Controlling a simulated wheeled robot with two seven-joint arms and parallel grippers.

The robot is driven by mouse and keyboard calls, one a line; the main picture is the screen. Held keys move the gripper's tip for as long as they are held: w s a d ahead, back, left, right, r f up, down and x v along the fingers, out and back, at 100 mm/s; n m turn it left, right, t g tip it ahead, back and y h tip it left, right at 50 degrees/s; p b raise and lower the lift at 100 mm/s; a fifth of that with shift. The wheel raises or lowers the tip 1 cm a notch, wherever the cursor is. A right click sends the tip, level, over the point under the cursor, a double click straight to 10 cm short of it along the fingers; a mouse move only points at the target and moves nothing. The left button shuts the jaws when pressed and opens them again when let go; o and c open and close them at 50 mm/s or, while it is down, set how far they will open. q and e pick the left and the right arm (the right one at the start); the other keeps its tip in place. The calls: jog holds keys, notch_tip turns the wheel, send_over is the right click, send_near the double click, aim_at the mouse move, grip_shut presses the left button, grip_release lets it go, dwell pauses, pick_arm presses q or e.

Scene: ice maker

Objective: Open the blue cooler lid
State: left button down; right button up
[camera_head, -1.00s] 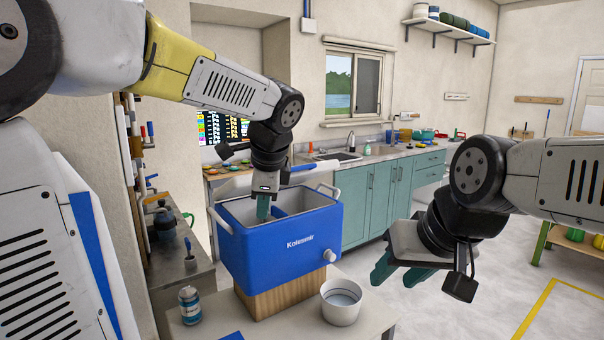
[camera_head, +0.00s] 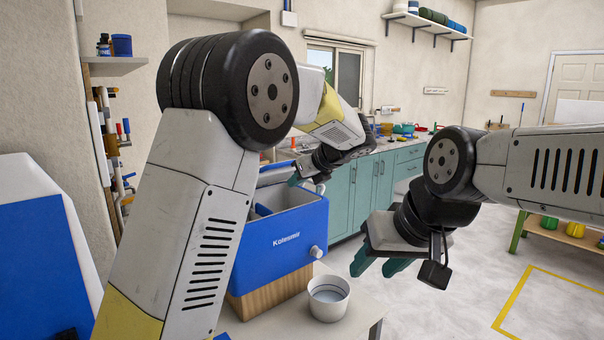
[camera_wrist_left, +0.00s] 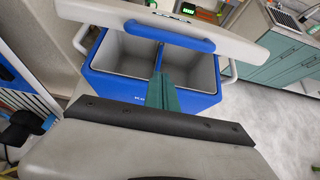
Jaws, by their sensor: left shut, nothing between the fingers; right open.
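The blue cooler (camera_head: 278,245) stands on a wooden block, partly hidden by my left arm in the head view. In the left wrist view, its open top (camera_wrist_left: 125,55) shows a grey interior split by a divider. The cooler lid (camera_wrist_left: 235,45), pale with a blue strip, is raised along the far side of the opening. My left gripper (camera_head: 294,180) is above the cooler's back part; its teal fingers (camera_wrist_left: 161,92) are shut and empty, and show in front of the opening. My right gripper (camera_head: 378,266) is open and empty, right of the cooler.
A white bucket (camera_head: 328,298) stands on the table (camera_head: 345,325) just right of the wooden block (camera_head: 270,293). Teal cabinets (camera_head: 370,190) with a counter run behind. The floor to the right is clear.

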aim_at(289, 168)
pick_arm(q)
jog(key=shift+w+a+r, duration=0.45)
jog(key=shift+w+r, duration=0.15)
jog(key=shift+r, duration=0.05)
jog(key=shift+w+a+r, duration=0.45)
jog(key=shift+w+r, duration=0.15)
jog(key=shift+r, duration=0.1)
